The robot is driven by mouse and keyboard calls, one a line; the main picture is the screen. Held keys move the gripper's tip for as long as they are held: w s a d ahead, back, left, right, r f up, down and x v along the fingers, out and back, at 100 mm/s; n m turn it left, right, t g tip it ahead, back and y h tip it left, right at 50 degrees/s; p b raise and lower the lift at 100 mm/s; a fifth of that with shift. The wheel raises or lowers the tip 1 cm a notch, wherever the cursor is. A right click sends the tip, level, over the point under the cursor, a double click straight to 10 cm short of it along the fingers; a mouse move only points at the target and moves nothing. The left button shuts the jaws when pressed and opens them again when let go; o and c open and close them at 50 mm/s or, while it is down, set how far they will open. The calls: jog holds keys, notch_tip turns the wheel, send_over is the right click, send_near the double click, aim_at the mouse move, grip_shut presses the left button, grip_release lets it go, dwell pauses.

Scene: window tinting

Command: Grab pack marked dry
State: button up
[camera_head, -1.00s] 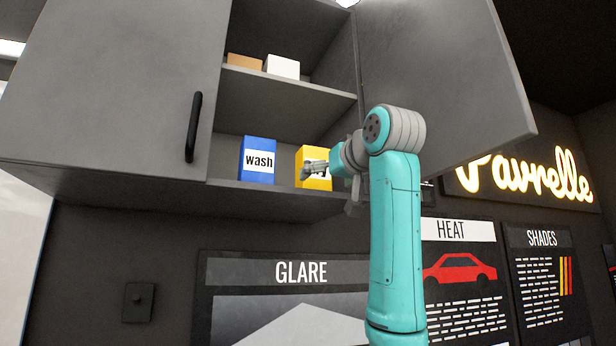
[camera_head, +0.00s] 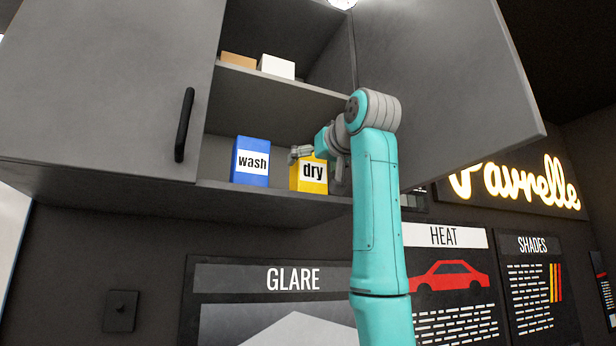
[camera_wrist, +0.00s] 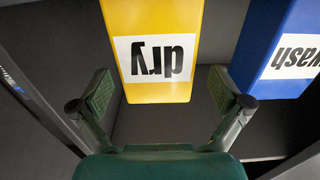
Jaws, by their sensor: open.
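The yellow pack marked "dry" (camera_head: 309,176) stands on the lower shelf of the open wall cabinet. It also shows in the wrist view (camera_wrist: 155,25), with its label upside down. My gripper (camera_head: 302,153) is at the pack's upper part in the head view. In the wrist view, my gripper (camera_wrist: 165,90) has its two fingers apart, one to each side of the yellow pack's near end. Gaps show between the fingers and the pack, wider on the right. Nothing is held.
A blue pack marked "wash" (camera_head: 251,162) stands just left of the yellow one; in the wrist view it is close to the right finger (camera_wrist: 285,60). A brown box (camera_head: 239,60) and a white box (camera_head: 276,66) sit on the upper shelf. The open right cabinet door (camera_head: 450,90) is beside my arm.

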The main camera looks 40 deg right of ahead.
aim_at(313, 164)
jog(key=shift+x, duration=1.95)
jog(key=shift+d, duration=0.1)
jog(key=c, duration=1.2)
jog(key=shift+r, duration=0.1)
notch_tip(313, 164, up, 10)
jog(key=shift+f, duration=0.1)
